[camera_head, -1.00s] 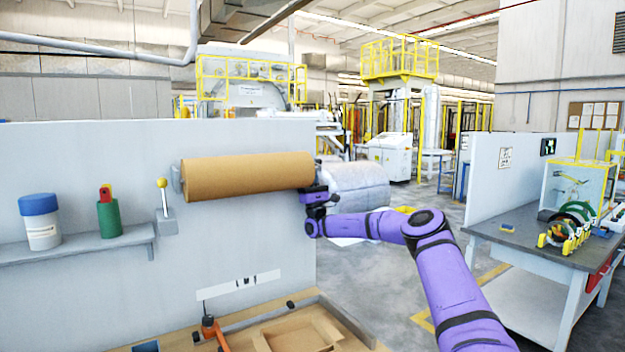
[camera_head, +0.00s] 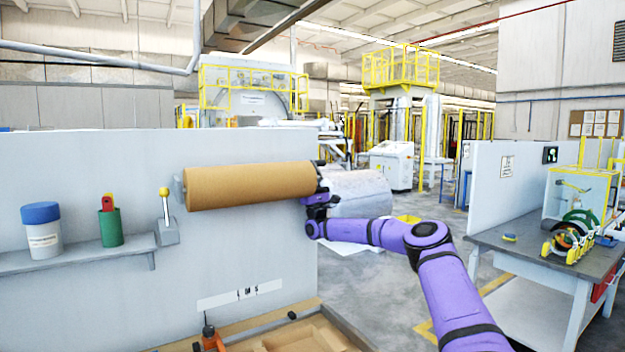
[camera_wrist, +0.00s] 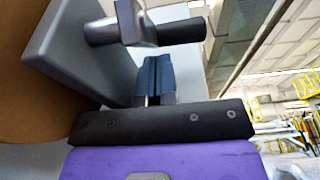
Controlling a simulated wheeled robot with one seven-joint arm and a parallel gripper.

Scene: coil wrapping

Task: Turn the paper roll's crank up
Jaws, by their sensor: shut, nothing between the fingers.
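The brown paper roll (camera_head: 250,186) is mounted level on the grey wall panel. Its right end meets a grey bracket plate (camera_wrist: 70,50), seen close in the wrist view with the roll's brown edge (camera_wrist: 22,75) at the left. The crank (camera_wrist: 140,28), a grey arm with a dark round handle, sticks out from the plate. My gripper (camera_wrist: 155,62) is shut and empty, its two blue fingertips together just below the crank handle in the wrist view. Whether they touch the handle I cannot tell. In the head view, my gripper (camera_head: 318,190) is at the roll's right end, where the crank is mostly hidden.
A wrapped coil (camera_head: 362,192) stands behind the arm. A workbench (camera_head: 530,250) is at right. Floor between is open.

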